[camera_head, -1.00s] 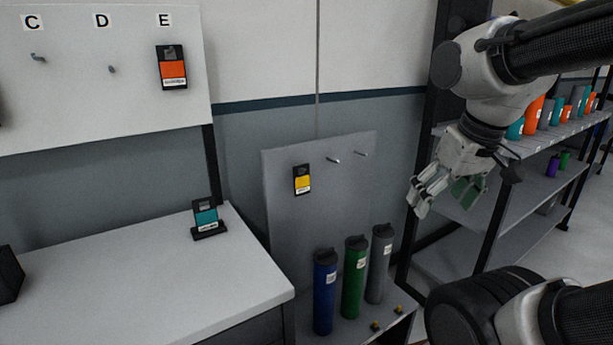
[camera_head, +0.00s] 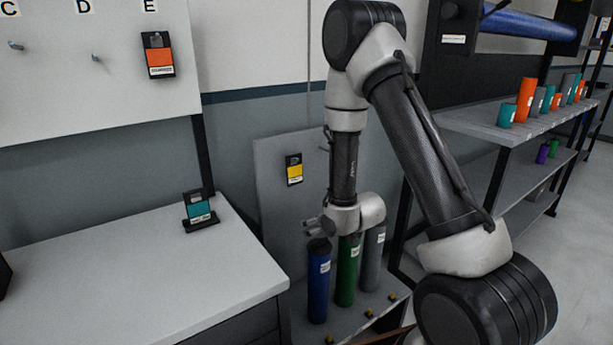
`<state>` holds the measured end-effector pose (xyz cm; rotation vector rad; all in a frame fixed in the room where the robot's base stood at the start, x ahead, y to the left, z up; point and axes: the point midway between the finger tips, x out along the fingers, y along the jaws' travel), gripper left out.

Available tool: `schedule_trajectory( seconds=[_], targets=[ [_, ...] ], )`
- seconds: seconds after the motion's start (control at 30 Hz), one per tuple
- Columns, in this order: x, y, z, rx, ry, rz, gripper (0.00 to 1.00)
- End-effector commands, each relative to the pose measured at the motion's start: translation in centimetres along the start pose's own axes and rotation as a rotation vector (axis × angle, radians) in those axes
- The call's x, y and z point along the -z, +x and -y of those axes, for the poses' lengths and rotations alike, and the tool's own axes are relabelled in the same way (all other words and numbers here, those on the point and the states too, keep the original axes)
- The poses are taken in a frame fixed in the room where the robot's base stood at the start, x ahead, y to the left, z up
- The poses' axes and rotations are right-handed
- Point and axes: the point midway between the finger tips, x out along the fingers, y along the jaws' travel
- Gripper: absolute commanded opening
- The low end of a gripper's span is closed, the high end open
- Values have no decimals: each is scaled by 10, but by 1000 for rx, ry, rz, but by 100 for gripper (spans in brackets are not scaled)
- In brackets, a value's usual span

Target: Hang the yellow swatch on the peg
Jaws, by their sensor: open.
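The yellow swatch (camera_head: 294,170) is a small dark card with a yellow patch. It hangs near the left of the grey panel (camera_head: 272,215) against the wall. My gripper (camera_head: 312,227) is open and empty, below and right of the swatch and just above the blue tube, apart from the swatch in the picture. On the white board (camera_head: 60,90) at upper left, a bare peg (camera_head: 96,57) sits below letter D and another bare peg (camera_head: 16,46) below C. An orange swatch (camera_head: 158,55) hangs below E. My arm hides the right part of the grey panel.
Blue (camera_head: 318,285), green (camera_head: 347,275) and grey (camera_head: 373,262) tubes stand in front of the panel, close under my gripper. A teal swatch (camera_head: 199,207) stands in a holder on the white bench (camera_head: 120,285), whose middle is clear. A shelf (camera_head: 470,125) stands at right.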

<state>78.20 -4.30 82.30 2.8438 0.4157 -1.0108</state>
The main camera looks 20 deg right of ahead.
Motion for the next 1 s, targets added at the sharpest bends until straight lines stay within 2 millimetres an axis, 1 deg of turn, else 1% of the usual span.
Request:
schedule_trajectory(
  seconds=[0.03,0.07,0.1,0.13,0.2,0.3,0.4,0.47,0.8,1.0],
  targets=[
    [23,2,1,6,-2,-118,79],
    [41,0,2,9,-4,-196,79],
    [66,-5,3,13,-7,-298,79],
    [82,-10,4,16,-9,-366,79],
    [111,-23,5,22,-10,-497,79],
    [135,-38,6,25,-11,-619,79],
    [148,-44,6,25,-11,-675,79],
    [153,-42,6,25,-11,-686,79],
    [185,-2,7,24,-10,-685,79],
    [196,12,8,24,-10,-683,79]
  ],
)
